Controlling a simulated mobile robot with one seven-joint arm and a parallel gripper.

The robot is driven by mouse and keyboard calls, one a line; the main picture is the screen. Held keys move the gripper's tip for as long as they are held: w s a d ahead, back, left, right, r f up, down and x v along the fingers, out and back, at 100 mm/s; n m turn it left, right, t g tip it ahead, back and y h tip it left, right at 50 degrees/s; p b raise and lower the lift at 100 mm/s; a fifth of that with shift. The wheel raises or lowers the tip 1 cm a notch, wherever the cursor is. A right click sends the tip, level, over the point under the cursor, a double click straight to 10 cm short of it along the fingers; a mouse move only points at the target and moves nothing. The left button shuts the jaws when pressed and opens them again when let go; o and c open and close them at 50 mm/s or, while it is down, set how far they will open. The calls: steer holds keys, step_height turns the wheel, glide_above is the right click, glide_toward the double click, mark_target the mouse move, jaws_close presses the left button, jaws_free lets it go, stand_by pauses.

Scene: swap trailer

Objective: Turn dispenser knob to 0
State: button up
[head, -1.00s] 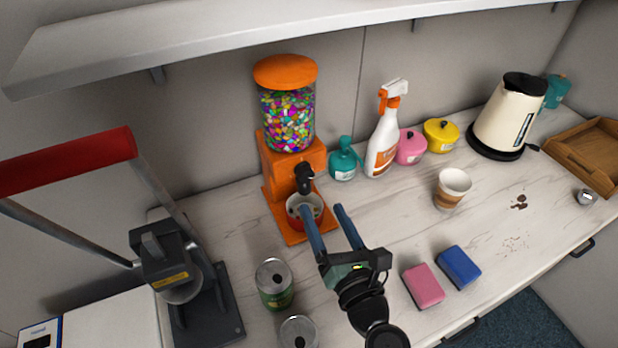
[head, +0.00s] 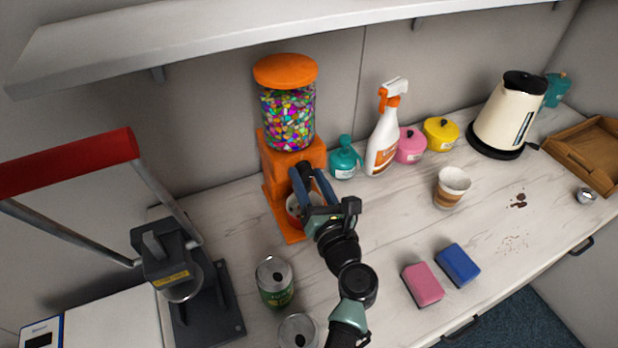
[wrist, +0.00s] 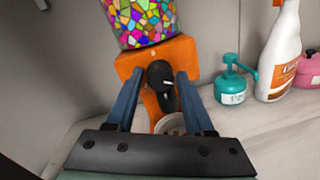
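The orange candy dispenser (head: 272,155) stands against the back wall with a clear jar of coloured candies on top. My gripper (head: 306,172) is in front of the dispenser. In the wrist view my gripper's blue fingers (wrist: 156,84) are open, one on each side of the knob and spout, with gaps visible. A red and white bowl (head: 293,208) sits under the spout, partly hidden by my gripper.
Teal bottle (head: 344,160) and white spray bottle (head: 381,145) stand close right of the dispenser. Cans (head: 274,283) stand in front. A shelf (head: 250,30) overhangs the counter.

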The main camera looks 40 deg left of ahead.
jaws_close()
steer(key=shift+f+n, duration=0.1)
steer(key=shift+n, duration=0.2)
steer(key=n+b, duration=0.5)
steer(key=shift+f+y, duration=0.2)
steer(key=shift+y, duration=0.1)
steer(key=n+b, duration=0.3)
steer(key=n, duration=0.1)
steer(key=shift+n, duration=0.3)
steer(key=shift+r+n+y+b, duration=0.1)
steer(key=shift+n+y+b, duration=0.2)
steer(key=shift+n+b, duration=0.65)
steer(key=shift+n, duration=0.25)
steer(key=shift+o, duration=2)
jaws_free()
